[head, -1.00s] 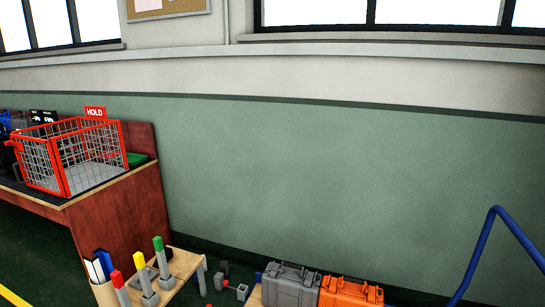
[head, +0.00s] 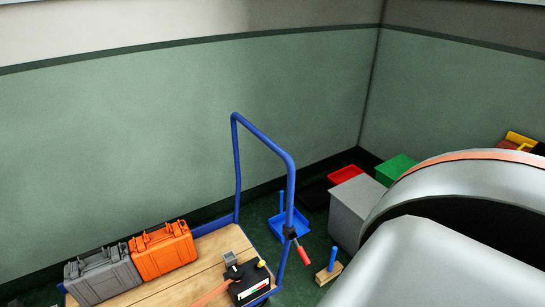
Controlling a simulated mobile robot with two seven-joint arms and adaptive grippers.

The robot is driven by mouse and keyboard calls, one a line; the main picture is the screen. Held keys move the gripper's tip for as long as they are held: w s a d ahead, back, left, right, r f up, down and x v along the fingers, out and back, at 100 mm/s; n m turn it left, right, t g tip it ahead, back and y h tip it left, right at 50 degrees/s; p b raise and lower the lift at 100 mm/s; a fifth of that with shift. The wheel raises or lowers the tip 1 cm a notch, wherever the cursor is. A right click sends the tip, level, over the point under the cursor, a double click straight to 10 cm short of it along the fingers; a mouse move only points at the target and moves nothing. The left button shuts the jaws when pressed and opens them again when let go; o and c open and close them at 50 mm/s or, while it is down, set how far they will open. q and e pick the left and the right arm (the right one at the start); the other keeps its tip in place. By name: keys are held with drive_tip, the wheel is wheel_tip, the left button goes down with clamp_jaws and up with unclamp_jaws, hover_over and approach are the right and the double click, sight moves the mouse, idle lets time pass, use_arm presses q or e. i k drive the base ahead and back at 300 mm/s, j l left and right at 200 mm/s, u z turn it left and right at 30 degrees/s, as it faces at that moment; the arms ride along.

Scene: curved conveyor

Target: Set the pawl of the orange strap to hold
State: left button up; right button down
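A strip of orange strap (head: 212,294) shows at the bottom of the head view, on the wooden deck of a blue-framed cart. It runs up to a small dark and grey fitting (head: 234,271), which looks like its ratchet. The pawl is too small to make out, so its setting cannot be told. A black box (head: 250,287) with a yellow knob and a coloured label sits just right of the fitting. The near part of the strap is cut off by the picture's lower edge. Neither of my grippers is in view.
The cart's deck (head: 213,246) carries a grey case (head: 103,275) and an orange case (head: 162,251). Its blue handle (head: 262,137) rises behind, with a red-gripped lever (head: 302,254). A grey bin (head: 354,208) stands right.

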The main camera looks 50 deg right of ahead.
sight(261, 262)
drive_tip(key=z, duration=1.35)
